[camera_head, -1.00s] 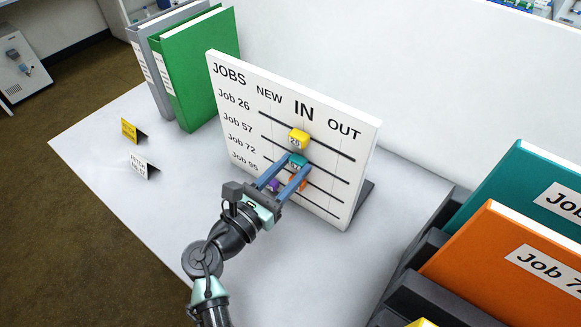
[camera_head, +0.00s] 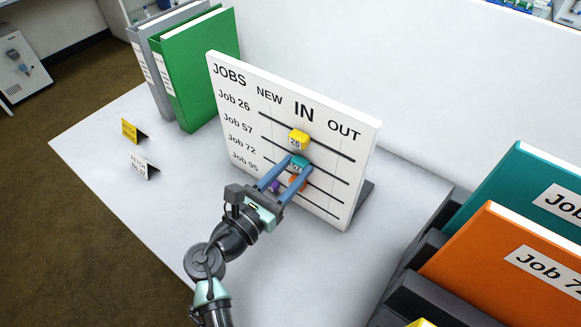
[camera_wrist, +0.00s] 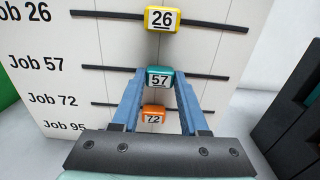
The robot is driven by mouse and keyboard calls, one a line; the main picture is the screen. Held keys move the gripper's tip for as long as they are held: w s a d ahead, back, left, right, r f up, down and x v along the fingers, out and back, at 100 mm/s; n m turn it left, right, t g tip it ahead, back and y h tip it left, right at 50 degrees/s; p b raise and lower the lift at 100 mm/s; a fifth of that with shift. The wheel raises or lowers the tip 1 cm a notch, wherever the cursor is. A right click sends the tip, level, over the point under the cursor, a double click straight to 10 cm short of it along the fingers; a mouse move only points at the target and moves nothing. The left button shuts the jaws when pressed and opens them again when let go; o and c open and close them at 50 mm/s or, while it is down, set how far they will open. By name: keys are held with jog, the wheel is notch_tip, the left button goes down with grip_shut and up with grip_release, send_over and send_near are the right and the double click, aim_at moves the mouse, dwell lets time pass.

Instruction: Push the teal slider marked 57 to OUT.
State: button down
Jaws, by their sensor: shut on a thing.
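The teal slider marked 57 (camera_wrist: 159,78) sits on the Job 57 rail at the IN column of the white job board (camera_head: 222,105). It also shows in the head view (camera_head: 299,163), partly covered by the fingers. My gripper (camera_wrist: 159,84) has its two blue fingers shut on this slider, one on each side. In the head view my gripper (camera_head: 298,169) reaches the board from the front. The OUT label (camera_head: 344,130) is at the right of the board, and the rail to the right of the slider is free.
The yellow slider 26 (camera_wrist: 162,19) is on the rail above, and the orange slider 72 (camera_wrist: 153,114) is on the rail below, between my fingers in the wrist view. A purple slider (camera_head: 275,187) is lower left. Folders in a dark rack (camera_head: 431,252) stand at the right.

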aim_at(337, 177)
jog(key=s+d+p, duration=0.1)
jog(key=d, duration=0.1)
jog(key=s+d+p, duration=0.1)
jog(key=s+d, duration=0.1)
jog(key=s+d+p, duration=0.1)
jog(key=d, duration=0.1)
jog(key=shift+s, duration=0.2)
jog(key=shift+d, duration=0.1)
jog(key=shift+c, duration=2)
grip_release()
jog(key=shift+s, duration=0.1)
jog(key=shift+s+a+f, duration=0.1)
jog(key=shift+s+a, duration=0.1)
jog(key=shift+a, duration=0.05)
jog(key=b+v, duration=0.2)
jog(key=v, duration=1)
jog(key=shift+s, duration=0.15)
